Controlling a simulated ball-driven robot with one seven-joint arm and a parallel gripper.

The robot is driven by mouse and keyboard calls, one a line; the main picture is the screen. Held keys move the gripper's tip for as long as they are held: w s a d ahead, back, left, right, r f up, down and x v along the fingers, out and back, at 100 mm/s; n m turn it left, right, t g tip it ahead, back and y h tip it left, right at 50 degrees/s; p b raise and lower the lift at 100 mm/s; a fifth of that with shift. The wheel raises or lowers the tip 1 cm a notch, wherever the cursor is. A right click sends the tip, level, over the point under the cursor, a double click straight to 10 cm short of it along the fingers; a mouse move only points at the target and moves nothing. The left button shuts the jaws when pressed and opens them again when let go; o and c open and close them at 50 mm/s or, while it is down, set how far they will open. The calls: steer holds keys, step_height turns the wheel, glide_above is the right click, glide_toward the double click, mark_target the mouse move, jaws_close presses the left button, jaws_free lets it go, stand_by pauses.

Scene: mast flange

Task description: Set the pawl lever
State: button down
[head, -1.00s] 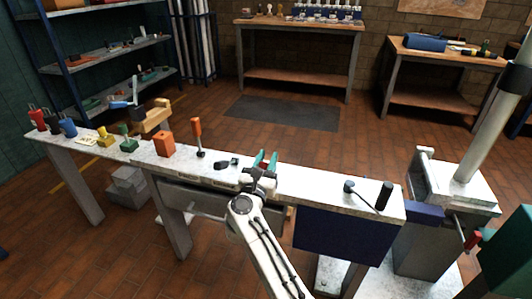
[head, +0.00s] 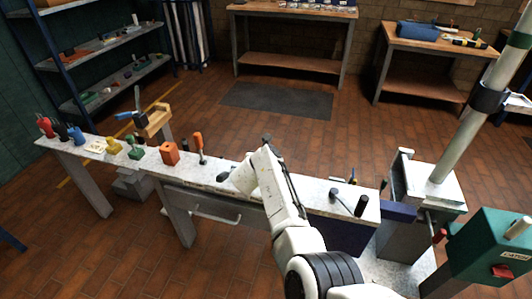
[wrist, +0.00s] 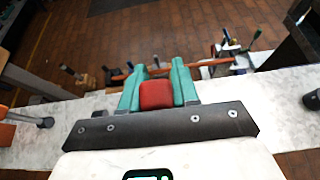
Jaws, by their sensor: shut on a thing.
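My gripper (wrist: 157,78) shows in the wrist view with its two teal fingers closed on a red block-like piece (wrist: 156,95). What this piece belongs to is hidden. In the head view my own arm covers the gripper at the bench. No part is clearly marked as the pawl lever. At the right stand the mast (head: 468,110) on its pale block and a green box (head: 490,246) with a label that seems to read CATCH and a red piece on its face. A small red end (head: 440,235) sits beside the mast base. My gripper is apart from these.
The narrow pale bench (head: 225,178) holds an orange block (head: 169,153), an orange-handled tool (head: 198,143), a black cylinder (head: 361,205) and several coloured tools at its left. A shelf (head: 120,90) and two wooden tables stand behind. The floor between is mostly clear.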

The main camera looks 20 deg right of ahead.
steer(key=shift+w+d+g+y, duration=0.45)
steer(key=shift+w+g+y, duration=0.05)
steer(key=shift+w+g, duration=0.25)
steer(key=shift+w+d, duration=0.1)
steer(key=shift+w, duration=0.05)
steer(key=c, duration=0.9)
jaws_free()
steer(key=shift+f, duration=0.1)
steer(key=p+v, duration=0.3)
steer(key=p, duration=0.1)
steer(key=shift+w+d+r+p, duration=0.1)
steer(key=shift+r+p, duration=0.15)
steer(key=shift+p, duration=0.15)
steer(key=p+v, duration=0.6)
steer(key=v, duration=0.1)
steer(key=shift+s+r, duration=0.1)
steer(key=shift+s, duration=0.15)
